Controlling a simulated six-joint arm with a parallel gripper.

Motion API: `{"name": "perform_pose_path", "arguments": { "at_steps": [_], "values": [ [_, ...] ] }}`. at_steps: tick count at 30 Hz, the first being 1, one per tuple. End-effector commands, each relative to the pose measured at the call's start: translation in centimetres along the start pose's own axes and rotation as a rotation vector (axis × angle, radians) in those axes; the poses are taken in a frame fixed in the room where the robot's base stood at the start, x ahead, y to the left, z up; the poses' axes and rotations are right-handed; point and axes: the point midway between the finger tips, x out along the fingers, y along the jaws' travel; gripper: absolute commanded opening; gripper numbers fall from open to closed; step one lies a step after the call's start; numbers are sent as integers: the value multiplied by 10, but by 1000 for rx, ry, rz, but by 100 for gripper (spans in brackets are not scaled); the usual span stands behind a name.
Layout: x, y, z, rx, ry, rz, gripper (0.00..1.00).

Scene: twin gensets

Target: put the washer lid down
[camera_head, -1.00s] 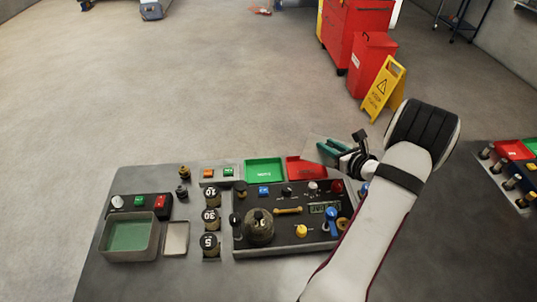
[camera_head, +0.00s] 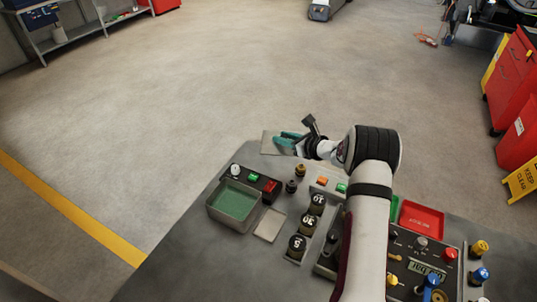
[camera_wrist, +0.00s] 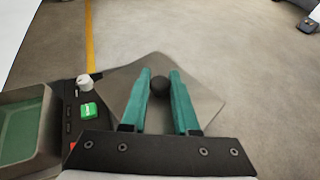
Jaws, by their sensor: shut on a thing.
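The washer lid (camera_wrist: 204,103) is a flat grey square plate with a round black knob (camera_wrist: 159,87). In the wrist view my gripper (camera_wrist: 159,76) has its teal fingers shut on the knob, with the plate beneath them. In the head view the lid (camera_head: 268,146) and gripper (camera_head: 284,138) are at the bench's far edge, beyond the black button box (camera_head: 252,180). The washer (camera_head: 213,212), an open grey basin with a green inside, stands left of and nearer than the lid. The lid's height above the bench is hard to tell.
A bare light-grey square plate (camera_head: 270,226) lies right of the basin. Dark numbered knobs (camera_head: 308,222) stand right of it. A red tray (camera_head: 421,218) and a control panel are further right, partly behind my arm. The bench (camera_head: 180,265) is clear at front left.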

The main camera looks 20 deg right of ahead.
Motion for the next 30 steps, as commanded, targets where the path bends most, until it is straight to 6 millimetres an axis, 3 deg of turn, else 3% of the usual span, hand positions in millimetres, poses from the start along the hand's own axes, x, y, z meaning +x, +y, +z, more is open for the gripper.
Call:
{"name": "perform_pose_path", "arguments": {
  "at_steps": [3,7,10,15,30],
  "values": [
    [34,16,-8,-1,1,3,0],
    [54,22,-11,-2,0,-1,0],
    [64,24,-27,3,2,-1,0],
    [72,23,-49,1,0,-2,0],
    [75,23,-56,1,-1,-2,0]
  ]
}}
